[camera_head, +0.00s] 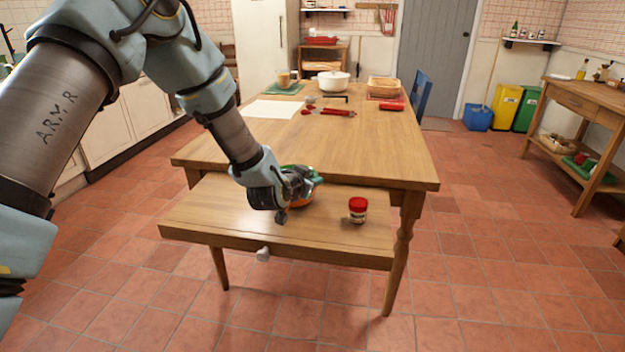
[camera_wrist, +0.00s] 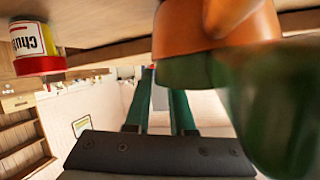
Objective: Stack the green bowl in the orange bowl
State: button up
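The orange bowl (camera_head: 299,202) sits on the low wooden surface in front of the table, mostly hidden behind my gripper. It also shows at the top of the wrist view (camera_wrist: 215,25). The green bowl (camera_head: 311,176) is at the orange bowl's mouth, on its upper side. In the wrist view the green bowl (camera_wrist: 285,105) is large and close on the right, touching or overlapping the orange bowl. How deep it sits inside is hidden. My gripper (camera_wrist: 165,85) has two green fingers with a gap of background between them; its tips are beside the green bowl, which partly covers one.
A red-lidded jar (camera_head: 357,210) stands to the right on the same low surface (camera_head: 215,215). The large table (camera_head: 370,150) behind holds a white pot (camera_head: 333,82), red-handled tools (camera_head: 328,112) and a basket (camera_head: 384,88) towards its far end. Open tiled floor lies to the right.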

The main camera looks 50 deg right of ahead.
jog(key=shift+o, duration=1.3)
jog(key=shift+r, duration=0.1)
jog(key=shift+r+p, duration=0.25)
jog(key=shift+p, duration=0.1)
jog(key=b+v, duration=0.1)
jog(key=v, duration=1.1)
jog(key=shift+r, duration=0.3)
jog(key=w+a+n+y, duration=0.25)
jog(key=w+a, duration=0.25)
jog(key=a, duration=0.3)
jog(key=w+a+n+t+y, duration=0.1)
jog(key=w+a+n+y, duration=0.15)
jog(key=w+a, duration=0.45)
jog(key=w+a+n+y, duration=0.2)
jog(key=w+a+y, duration=0.1)
jog(key=a, duration=0.7)
jog(key=s+a+n+g+y, duration=0.2)
jog(key=s+a+n, duration=0.2)
jog(key=a, duration=0.8)
jog(key=s+a+r+n+g+y, duration=0.1)
jog(key=s+a+n+g+y, duration=0.1)
jog(key=a, duration=1)
jog(key=s+n, duration=0.1)
jog(key=n, duration=0.1)
jog(key=shift+s+a+r+n+y, duration=0.2)
jog(key=shift+s+a+n+y, duration=0.1)
jog(key=shift+s+a+n, duration=0.1)
